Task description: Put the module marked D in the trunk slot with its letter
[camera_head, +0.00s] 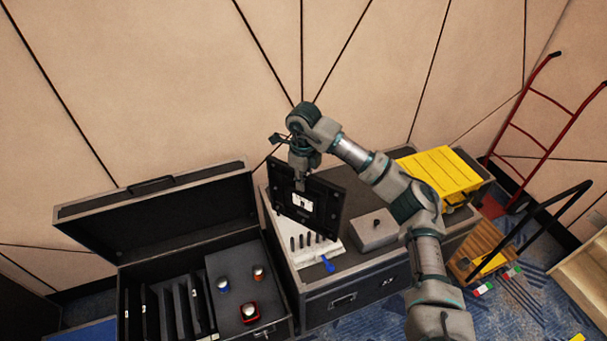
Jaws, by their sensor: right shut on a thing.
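My right gripper (300,183) is shut on a flat black module (325,210) with a white label on its face. It holds the module up above the dark case top. I cannot read the letter on the label. The open trunk (85,215) stands to the left, with its lid raised at the back. Several dark upright panels stand in slots (170,311) in its left part. The module is outside the trunk, to its right. My left gripper is not in view.
A white rack (332,250) with dark slots and a blue-handled tool (328,264) lie below the module. A grey box (374,231) sits on the case (345,300). Lamps or knobs (223,285) sit on the trunk's right panel. A yellow case (438,172) and red hand truck (535,120) stand right.

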